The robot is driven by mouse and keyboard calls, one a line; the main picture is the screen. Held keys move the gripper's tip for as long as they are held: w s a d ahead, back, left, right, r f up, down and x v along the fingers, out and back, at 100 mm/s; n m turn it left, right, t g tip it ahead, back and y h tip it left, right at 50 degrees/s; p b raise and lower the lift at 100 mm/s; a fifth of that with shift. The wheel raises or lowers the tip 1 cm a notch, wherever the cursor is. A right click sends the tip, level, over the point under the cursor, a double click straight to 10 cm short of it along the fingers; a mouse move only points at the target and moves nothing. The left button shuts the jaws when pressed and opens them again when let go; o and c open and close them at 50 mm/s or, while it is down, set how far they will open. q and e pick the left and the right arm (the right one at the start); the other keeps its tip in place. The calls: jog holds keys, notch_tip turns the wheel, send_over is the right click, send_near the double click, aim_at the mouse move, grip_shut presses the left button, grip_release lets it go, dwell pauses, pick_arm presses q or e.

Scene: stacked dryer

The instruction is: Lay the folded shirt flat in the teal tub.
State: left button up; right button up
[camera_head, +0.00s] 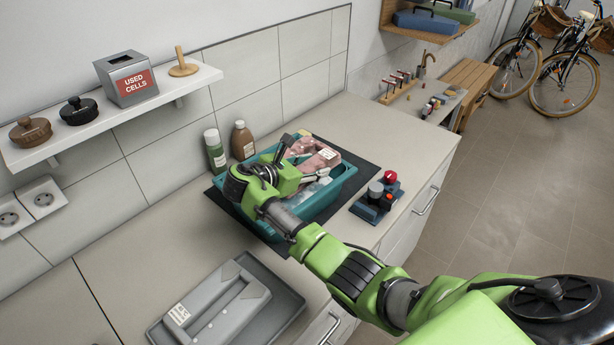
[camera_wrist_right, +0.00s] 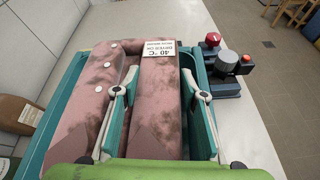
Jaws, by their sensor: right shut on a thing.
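The teal tub (camera_head: 345,185) stands on a dark mat on the counter. The pink folded shirt (camera_head: 325,158) is within the tub's outline, with its white care label facing up. In the right wrist view the shirt (camera_wrist_right: 85,95) fills the space between the teal walls (camera_wrist_right: 205,125); I cannot tell whether it rests fully on the bottom. My right gripper (camera_wrist_right: 160,85) is shut on the shirt, one finger on each side of a thick fold. In the head view my right gripper (camera_head: 290,150) reaches over the tub and hides part of it. My left gripper is not in view.
A green bottle (camera_head: 215,152) and a brown bottle (camera_head: 243,141) stand behind the tub. A device with red and grey knobs (camera_head: 377,200) sits right of it. A grey tray (camera_head: 285,308) lies in front. A wall shelf (camera_head: 150,112) hangs at left. The counter beyond the tub is clear.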

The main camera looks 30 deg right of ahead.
jog(key=shift+w+a+f, duration=0.25)
jog(key=shift+a+f, duration=0.15)
jog(key=shift+f, duration=0.15)
jog(key=shift+w+a+f, duration=0.1)
jog(key=shift+a+f, duration=0.15)
jog(key=shift+f, duration=0.3)
notch_tip(320, 180, down, 2)
jog(key=shift+w+f+p, duration=0.1)
jog(key=shift+f+p, duration=0.1)
jog(key=shift+p, duration=0.3)
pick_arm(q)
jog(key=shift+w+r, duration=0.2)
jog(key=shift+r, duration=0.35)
pick_arm(e)
jog(key=shift+f+b, duration=0.3)
jog(key=shift+f, duration=0.4)
jog(key=o, duration=0.9)
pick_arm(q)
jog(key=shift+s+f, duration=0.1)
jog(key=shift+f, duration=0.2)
pick_arm(e)
jog(key=shift+o, duration=0.2)
